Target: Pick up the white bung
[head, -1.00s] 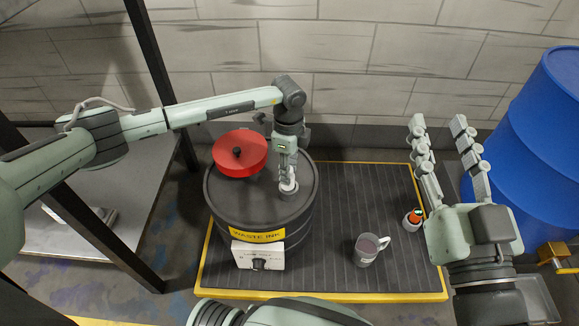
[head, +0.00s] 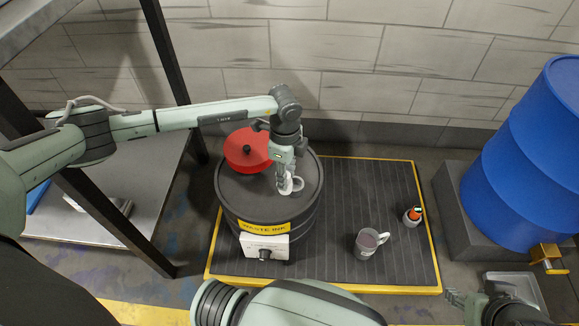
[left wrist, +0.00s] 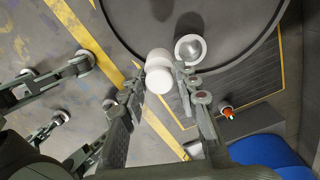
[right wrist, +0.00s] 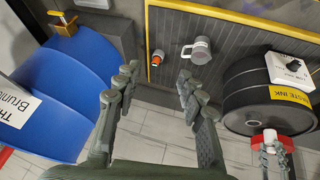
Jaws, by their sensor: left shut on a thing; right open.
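The white bung (left wrist: 158,70) is between the fingertips of my left gripper (left wrist: 160,85) in the left wrist view. My left gripper is shut on it, just above the top of the black waste ink drum (head: 240,195). A round opening with a pale rim (left wrist: 190,49) lies beside the bung in the drum top, and the bung appears clear of it. In the head view the fingers partly hide the bung (head: 284,187). My right gripper (right wrist: 157,78) is open and empty, low at the right edge of the platform.
A red round lid or funnel (head: 247,148) is on the drum's back left. A grey mug (head: 367,243) and a small orange-topped bottle (head: 412,216) stand on the yellow-edged platform (head: 350,190). A blue drum (head: 525,155) stands at right, a metal shelf (head: 130,215) at left.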

